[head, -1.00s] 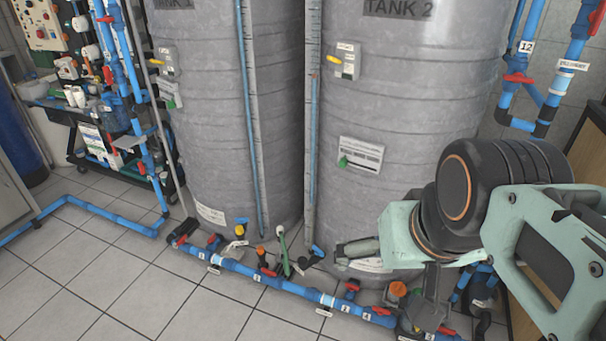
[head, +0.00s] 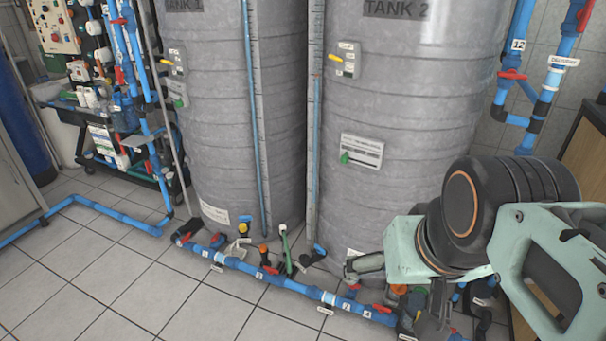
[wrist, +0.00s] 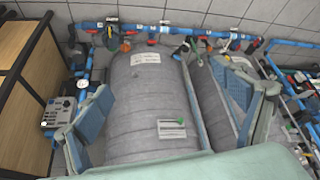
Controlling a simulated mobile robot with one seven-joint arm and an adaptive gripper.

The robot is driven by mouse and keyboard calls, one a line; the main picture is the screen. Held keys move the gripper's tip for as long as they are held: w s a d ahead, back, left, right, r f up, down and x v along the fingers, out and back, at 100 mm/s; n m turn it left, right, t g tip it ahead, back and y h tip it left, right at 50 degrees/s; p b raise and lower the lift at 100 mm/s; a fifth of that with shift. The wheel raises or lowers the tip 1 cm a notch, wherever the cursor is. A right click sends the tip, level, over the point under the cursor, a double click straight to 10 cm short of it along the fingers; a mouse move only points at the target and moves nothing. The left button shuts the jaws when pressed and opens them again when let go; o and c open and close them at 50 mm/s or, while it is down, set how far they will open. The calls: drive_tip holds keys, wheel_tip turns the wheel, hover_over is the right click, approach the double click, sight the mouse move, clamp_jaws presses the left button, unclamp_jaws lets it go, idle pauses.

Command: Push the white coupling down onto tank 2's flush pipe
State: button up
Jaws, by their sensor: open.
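Tank 2 (head: 415,95) is a tall grey ribbed cylinder right of centre in the head view and fills the middle of the wrist view (wrist: 150,100). Blue pipework (head: 290,289) with red-handled valves runs along the floor at its foot, also at the top of the wrist view (wrist: 185,29). I cannot single out the white coupling or the flush pipe; the arm hides part of the fittings at tank 2's lower right. My gripper (wrist: 165,80) is open in the wrist view, one blue-padded finger at each side, nothing visible held between them. The fingertips are unclear in the head view.
Tank 1 (head: 215,110) stands left of tank 2. A wooden-sided cabinet (head: 588,150) stands at the right, with vertical blue pipes (head: 548,85) beside it. The tiled floor (head: 130,290) in front of the pipework is clear at left.

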drive_tip(key=shift+r+p, duration=0.35)
drive_tip(key=shift+r, duration=0.15)
drive_tip(key=shift+c, duration=1.1)
wheel_tip(320, 180, up, 17)
drive_tip(key=p, duration=1.7)
drive_tip(key=shift+r, duration=0.1)
drive_tip(key=c, duration=0.7)
drive_tip(key=shift+f, duration=0.2)
